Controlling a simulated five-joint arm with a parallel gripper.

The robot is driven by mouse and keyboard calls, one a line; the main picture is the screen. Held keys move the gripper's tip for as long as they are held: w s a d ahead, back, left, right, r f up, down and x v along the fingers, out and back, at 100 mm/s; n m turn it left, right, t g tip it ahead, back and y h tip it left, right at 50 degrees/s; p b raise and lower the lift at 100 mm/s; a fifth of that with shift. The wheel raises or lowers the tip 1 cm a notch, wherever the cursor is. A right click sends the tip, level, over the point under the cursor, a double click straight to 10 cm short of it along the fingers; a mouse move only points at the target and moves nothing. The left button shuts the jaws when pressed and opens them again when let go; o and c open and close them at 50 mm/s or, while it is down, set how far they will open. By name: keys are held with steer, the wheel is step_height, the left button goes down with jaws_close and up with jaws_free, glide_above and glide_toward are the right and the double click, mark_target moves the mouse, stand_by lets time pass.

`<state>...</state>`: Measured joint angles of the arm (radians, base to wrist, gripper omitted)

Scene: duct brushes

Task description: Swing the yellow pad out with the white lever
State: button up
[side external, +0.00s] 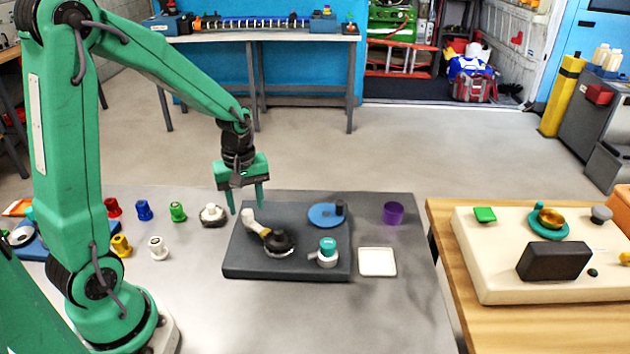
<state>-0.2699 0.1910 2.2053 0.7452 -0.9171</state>
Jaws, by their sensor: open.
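A white lever (248,216) stands on the left part of the dark grey board (245,264). It leans up and left from a black round hub (280,241) with a pale rim beneath. A small yellow piece (265,232), likely the yellow pad, shows between lever and hub, partly hidden. My gripper (247,209) points down with its two green fingers apart and nothing between them that I can make out. Its fingertips are close to the lever's top in the side view; whether they touch or straddle it I cannot tell.
On the board are a blue disc (322,216) with a dark post and a teal-capped white fitting (326,254). Right of it are a white square tray (377,262) and a purple cup (393,213). Several coloured knobs stand to the left. The table's front is clear.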

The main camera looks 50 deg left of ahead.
steer(key=shift+f, duration=0.95)
steer(key=shift+c, duration=0.4)
jaws_close()
steer(key=shift+m, duration=0.4)
steer(key=m, duration=1.2)
